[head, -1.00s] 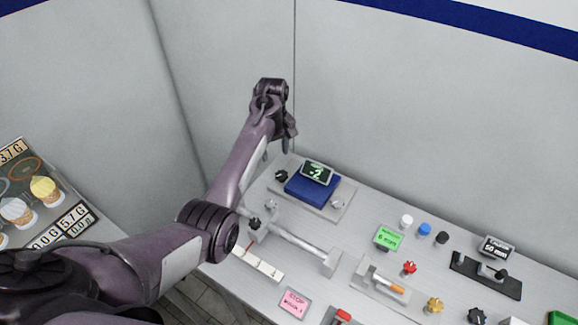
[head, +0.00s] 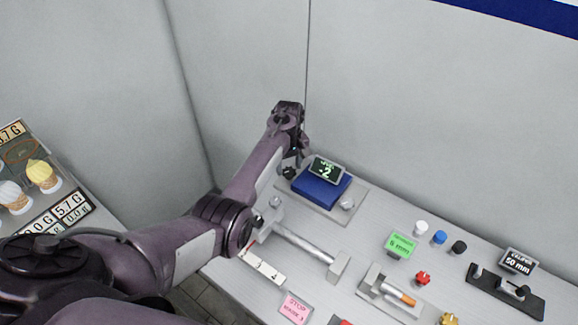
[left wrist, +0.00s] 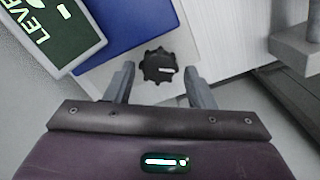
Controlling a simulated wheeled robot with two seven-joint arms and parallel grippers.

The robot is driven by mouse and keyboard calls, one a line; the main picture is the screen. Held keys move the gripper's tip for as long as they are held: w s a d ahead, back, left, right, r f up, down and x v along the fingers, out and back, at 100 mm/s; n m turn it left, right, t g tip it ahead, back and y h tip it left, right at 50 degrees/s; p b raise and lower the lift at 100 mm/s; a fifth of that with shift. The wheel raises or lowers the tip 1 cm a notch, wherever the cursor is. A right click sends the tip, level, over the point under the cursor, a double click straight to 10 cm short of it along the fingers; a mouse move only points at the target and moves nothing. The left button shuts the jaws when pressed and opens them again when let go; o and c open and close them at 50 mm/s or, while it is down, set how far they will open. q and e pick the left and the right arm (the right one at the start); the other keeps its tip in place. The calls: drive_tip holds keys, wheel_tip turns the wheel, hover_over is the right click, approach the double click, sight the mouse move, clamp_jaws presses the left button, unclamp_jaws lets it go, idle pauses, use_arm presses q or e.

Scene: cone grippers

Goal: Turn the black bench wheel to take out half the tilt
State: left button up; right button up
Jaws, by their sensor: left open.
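The black bench wheel (head: 290,172), a lobed knob with a white mark, sits at the left corner of a grey plate (head: 332,211). It is beside a blue block (head: 320,188) with a small dark display (head: 326,169) that appears to read -2. My left gripper (head: 294,160) is open, just above the wheel. In the left wrist view the wheel (left wrist: 158,66) lies between and slightly beyond the two spread fingers (left wrist: 160,82); contact is not visible. The display (left wrist: 45,30), labelled LEVEL, is cut off there. My right gripper is out of view.
A silver rail (head: 305,245) stands in front, near my left forearm. Other knobs, signs and a caliper display (head: 518,261) fill the bench's right. The wall rises close behind.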

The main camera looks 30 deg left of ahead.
use_arm(q)
drive_tip(key=shift+w+f, duration=0.15)
drive_tip(key=shift+f, duration=0.6)
drive_tip(key=shift+r, duration=0.1)
drive_tip(key=c, duration=0.7)
drive_tip(key=shift+n, duration=0.3)
